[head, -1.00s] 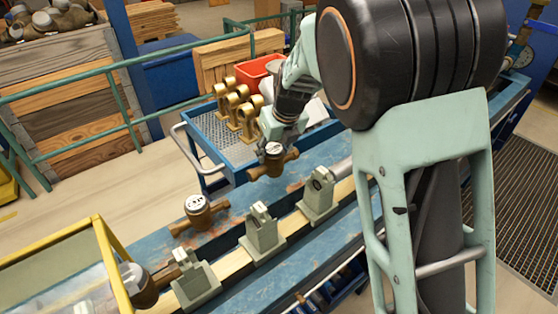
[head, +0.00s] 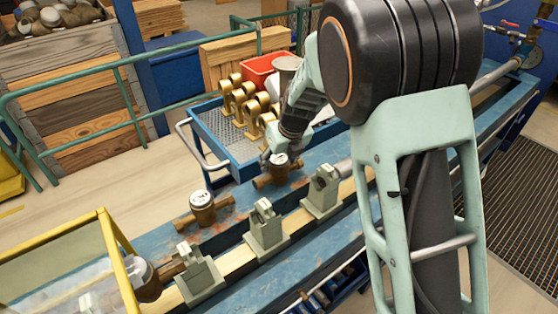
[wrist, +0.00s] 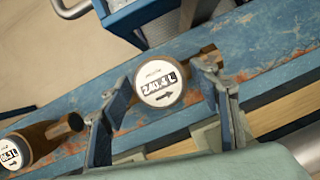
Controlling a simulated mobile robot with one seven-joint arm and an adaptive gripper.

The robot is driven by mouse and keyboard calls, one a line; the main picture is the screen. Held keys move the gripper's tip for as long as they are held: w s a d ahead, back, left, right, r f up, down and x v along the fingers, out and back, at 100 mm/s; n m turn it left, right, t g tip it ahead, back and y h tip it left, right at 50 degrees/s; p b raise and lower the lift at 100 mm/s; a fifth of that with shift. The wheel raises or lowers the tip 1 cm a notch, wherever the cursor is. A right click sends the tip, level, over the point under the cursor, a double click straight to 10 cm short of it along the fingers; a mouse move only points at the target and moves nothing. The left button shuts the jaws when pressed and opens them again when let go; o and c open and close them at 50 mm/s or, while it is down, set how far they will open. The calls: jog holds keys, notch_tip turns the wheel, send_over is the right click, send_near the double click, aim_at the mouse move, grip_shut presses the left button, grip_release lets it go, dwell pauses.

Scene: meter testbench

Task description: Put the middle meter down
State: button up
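The middle meter (head: 281,170), a brass body with a white round dial, is at the bench top or very close to it. In the wrist view its dial (wrist: 160,83) faces up, showing a number and an arrow. The far finger is mostly hidden in the head view. Another brass meter (head: 202,208) stands on the blue bench (head: 150,240) to the left. It also shows at the wrist view's left edge (wrist: 38,146).
Grey-green clamp blocks (head: 265,230) stand in a row along the bench front. A third meter (head: 146,281) is beside the yellow-framed case (head: 112,250). A blue cart (head: 222,160) with brass parts and a red bin (head: 262,70) stands behind.

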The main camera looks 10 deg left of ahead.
jog(key=shift+r, duration=0.5)
jog(key=v, duration=1.1)
jog(key=shift+s+d+r, duration=0.15)
jog(key=shift+d, duration=0.05)
jog(key=shift+d+p, duration=0.1)
jog(key=shift+p, duration=0.2)
